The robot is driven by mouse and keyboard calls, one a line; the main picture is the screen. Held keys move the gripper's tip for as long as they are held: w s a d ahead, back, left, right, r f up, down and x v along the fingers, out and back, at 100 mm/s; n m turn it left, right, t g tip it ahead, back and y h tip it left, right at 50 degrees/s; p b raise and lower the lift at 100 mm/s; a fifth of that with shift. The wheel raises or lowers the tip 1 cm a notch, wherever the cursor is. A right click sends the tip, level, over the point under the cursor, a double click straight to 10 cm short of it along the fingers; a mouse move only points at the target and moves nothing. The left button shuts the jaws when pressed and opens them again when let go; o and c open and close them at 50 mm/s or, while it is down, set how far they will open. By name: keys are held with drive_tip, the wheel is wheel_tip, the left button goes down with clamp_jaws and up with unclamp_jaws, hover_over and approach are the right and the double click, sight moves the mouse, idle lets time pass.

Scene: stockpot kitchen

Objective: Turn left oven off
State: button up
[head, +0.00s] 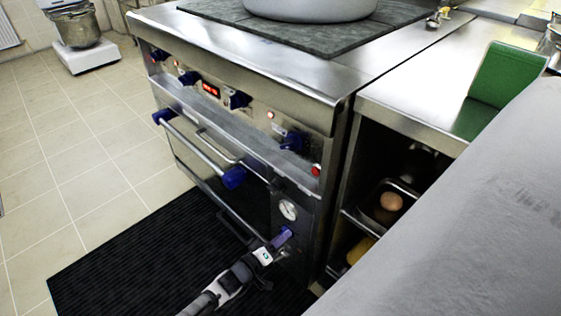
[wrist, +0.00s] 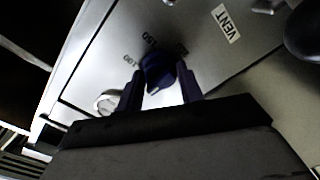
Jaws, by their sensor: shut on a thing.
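The steel oven range (head: 330,118) stands in the middle of the head view, with several blue knobs (head: 238,100) along its upper front panel. My gripper (head: 279,239) is low at the right end of the oven front, just below a round white dial gauge (head: 288,210). In the wrist view, my gripper (wrist: 160,80) has one finger on each side of a dark blue knob (wrist: 158,70) and is shut on it. Printed numbers, one reading 150, show beside the knob. The knob's pointer direction is unclear, and my fingers mostly hide it in the head view.
A red display (head: 211,90) and small lit lamps (head: 270,115) show on the panel. The door's bar handle (head: 200,148) sticks out left of my gripper. A large pot (head: 310,8) stands on top. Open shelves (head: 350,215) adjoin on the right; a black mat (head: 120,255) covers the floor.

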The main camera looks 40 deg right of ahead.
drive_tip(key=shift+n, duration=0.3)
drive_tip(key=o, duration=1)
drive_tip(key=shift+a, duration=0.1)
drive_tip(key=s+a+p, duration=0.1)
drive_tip(key=a, duration=1.2)
drive_tip(key=shift+a, duration=0.3)
